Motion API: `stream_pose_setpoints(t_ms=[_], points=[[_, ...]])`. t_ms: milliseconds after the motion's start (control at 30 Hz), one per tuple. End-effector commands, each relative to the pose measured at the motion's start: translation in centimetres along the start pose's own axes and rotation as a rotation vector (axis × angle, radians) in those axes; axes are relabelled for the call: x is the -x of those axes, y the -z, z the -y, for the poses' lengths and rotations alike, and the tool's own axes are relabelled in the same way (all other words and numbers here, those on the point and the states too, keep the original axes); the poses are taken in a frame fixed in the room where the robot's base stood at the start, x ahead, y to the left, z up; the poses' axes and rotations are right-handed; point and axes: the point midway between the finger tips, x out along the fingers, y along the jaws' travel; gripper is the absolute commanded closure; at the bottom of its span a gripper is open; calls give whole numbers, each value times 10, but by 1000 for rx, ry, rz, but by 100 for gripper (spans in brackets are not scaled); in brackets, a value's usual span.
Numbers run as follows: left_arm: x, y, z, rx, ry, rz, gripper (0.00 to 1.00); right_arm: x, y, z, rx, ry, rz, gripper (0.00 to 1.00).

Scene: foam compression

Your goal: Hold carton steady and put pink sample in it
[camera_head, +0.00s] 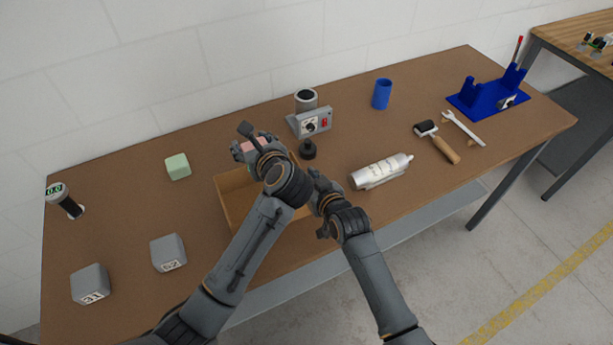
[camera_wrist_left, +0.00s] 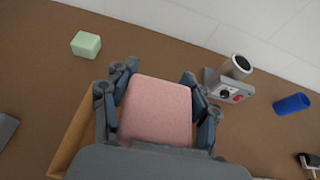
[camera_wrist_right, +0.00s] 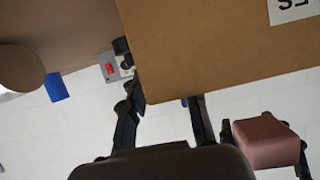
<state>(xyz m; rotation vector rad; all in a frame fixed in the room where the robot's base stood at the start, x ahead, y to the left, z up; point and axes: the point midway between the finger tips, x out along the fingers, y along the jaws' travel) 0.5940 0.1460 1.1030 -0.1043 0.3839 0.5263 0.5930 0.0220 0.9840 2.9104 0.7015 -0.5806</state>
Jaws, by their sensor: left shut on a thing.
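The pink sample (camera_head: 256,141) is a rounded block, held between the two fingers of my left gripper (camera_head: 249,145). In the left wrist view the pink sample (camera_wrist_left: 158,108) fills the space between the fingers, above the carton area. The open brown carton (camera_head: 234,206) stands on the table, partly hidden behind my left arm. My right gripper (camera_head: 322,190) is at the carton's right side. In the right wrist view its fingers lie around the near edge of the carton (camera_wrist_right: 210,50), one beside it and one partly hidden by it; whether they grip is unclear.
A green block (camera_head: 177,166) and two grey numbered blocks (camera_head: 168,253) (camera_head: 90,285) are on the left.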

Motion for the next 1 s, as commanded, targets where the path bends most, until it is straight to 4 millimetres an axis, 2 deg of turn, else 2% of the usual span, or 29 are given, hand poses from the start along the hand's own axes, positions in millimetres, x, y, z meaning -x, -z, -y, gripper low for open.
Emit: stream_pose_setpoints(t_ms=[267, 400, 433, 667, 1000], points=[[0, 0, 0, 0, 0, 0, 59, -1, 0, 0, 0, 0, -1, 70], [0, 0, 0, 0, 0, 0, 59, -1, 0, 0, 0, 0, -1, 98], [0, 0, 0, 0, 0, 0, 59, -1, 0, 0, 0, 0, -1, 100], [0, 1, 0, 0, 0, 0, 59, -1, 0, 0, 0, 0, -1, 100], [-8, 21, 0, -1, -1, -2, 59, -1, 0, 0, 0, 0, 0, 100]])
